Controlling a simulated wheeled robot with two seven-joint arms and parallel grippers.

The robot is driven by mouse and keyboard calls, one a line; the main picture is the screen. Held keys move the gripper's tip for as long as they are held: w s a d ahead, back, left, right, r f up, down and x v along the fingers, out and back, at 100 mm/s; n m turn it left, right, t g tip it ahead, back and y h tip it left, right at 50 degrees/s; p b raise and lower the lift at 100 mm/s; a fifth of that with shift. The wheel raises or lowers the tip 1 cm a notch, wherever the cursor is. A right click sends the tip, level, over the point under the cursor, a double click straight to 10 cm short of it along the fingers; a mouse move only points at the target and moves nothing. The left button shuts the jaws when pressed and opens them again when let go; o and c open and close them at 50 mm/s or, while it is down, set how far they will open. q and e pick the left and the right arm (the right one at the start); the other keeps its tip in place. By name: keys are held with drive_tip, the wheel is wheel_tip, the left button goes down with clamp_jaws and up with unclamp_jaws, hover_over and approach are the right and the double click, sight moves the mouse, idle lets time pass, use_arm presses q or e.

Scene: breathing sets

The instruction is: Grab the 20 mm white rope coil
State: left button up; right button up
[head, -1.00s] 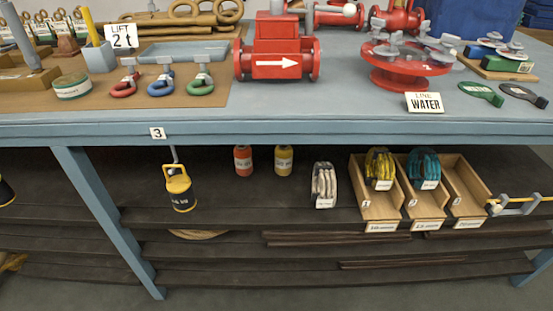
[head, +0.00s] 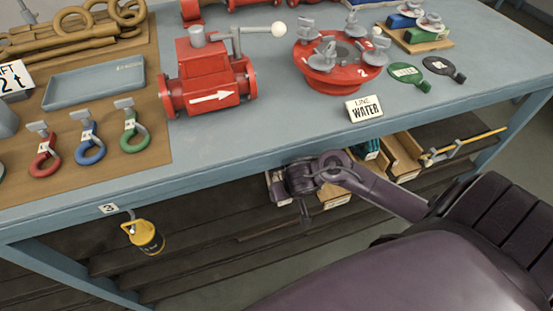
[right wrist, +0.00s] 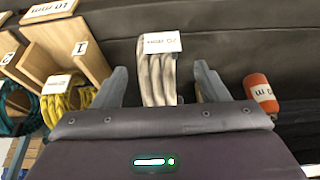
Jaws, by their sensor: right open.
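The white rope coil (right wrist: 157,72) stands on the dark shelf in the right wrist view, with an upside-down white tag at its top that appears to read 20 mm. My right gripper (right wrist: 161,82) is open, with one grey finger on each side of the coil. Gaps show between the coil and both fingers. In the head view my right arm reaches under the tabletop, and it hides most of the coil and the gripper. My left gripper is not in view.
Wooden bins (right wrist: 75,40), a yellow coil (right wrist: 76,98) and a teal coil (right wrist: 17,108) lie left of the gripper in the wrist view. An orange bottle (right wrist: 261,92) stands close on the right. The blue tabletop (head: 260,140) overhangs the shelf.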

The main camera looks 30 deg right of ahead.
drive_tip(key=b+x, duration=0.1)
drive_tip(key=x, duration=0.1)
drive_tip(key=b+x, duration=0.1)
drive_tip(key=x, duration=0.1)
drive_tip(key=b+x, duration=0.1)
drive_tip(key=x, duration=0.1)
drive_tip(key=shift+s+a+f, duration=0.1)
drive_tip(key=shift+a+f, duration=0.1)
drive_tip(key=shift+f, duration=0.65)
drive_tip(key=c, duration=1.3)
drive_tip(key=shift+w+r, duration=0.1)
drive_tip(key=shift+w, duration=0.15)
